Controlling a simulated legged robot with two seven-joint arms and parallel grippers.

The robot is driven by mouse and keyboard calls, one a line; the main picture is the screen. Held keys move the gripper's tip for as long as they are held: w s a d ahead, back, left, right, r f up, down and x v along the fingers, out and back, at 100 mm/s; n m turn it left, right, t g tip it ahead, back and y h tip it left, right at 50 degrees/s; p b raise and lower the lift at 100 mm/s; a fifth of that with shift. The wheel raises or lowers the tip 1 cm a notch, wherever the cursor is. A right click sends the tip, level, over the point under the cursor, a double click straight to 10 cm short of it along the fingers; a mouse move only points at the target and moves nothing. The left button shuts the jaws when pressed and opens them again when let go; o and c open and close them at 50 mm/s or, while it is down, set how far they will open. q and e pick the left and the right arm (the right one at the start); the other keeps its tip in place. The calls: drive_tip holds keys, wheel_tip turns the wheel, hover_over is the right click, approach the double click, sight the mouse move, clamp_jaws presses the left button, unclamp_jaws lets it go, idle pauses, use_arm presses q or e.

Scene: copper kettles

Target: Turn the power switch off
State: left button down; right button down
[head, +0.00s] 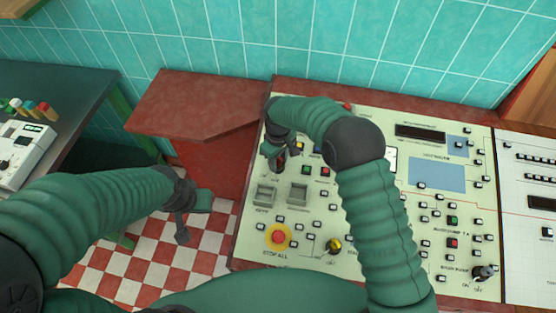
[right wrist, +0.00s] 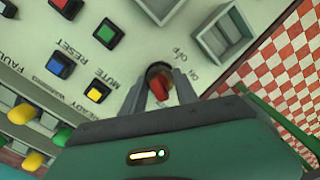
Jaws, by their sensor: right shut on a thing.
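The power switch (right wrist: 158,90) is a red knob in a dark round seat on the cream panel, with ON and OFF printed beside it in the right wrist view. My right gripper (right wrist: 160,84) has its two grey fingers shut on the knob, one on each side. I cannot tell for certain which label the knob points to. In the head view my right gripper (head: 279,157) reaches down to the panel's upper left part and partly hides the switch. My left gripper (head: 184,222) hangs over the checkered floor, apart from the panel; its finger opening is unclear.
Coloured buttons labelled RESET and MUTE (right wrist: 97,91) sit close to the switch, with grey rocker housings (head: 298,194) nearby. A red emergency stop (head: 278,237) and a yellow knob (head: 334,245) are lower on the panel. A dark table (head: 65,85) stands left.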

drive_tip(key=shift+w+r+n, duration=0.1)
drive_tip(key=shift+n, duration=0.55)
drive_tip(key=shift+w+r+n, duration=0.1)
drive_tip(key=shift+n, duration=1.05)
drive_tip(key=c, duration=1.3)
unclamp_jaws()
drive_tip(key=o, duration=0.4)
drive_tip(key=shift+s+f, duration=0.1)
wheel_tip(320, 180, up, 17)
drive_tip(key=shift+f+b, duration=0.1)
drive_tip(key=shift+b, duration=0.75)
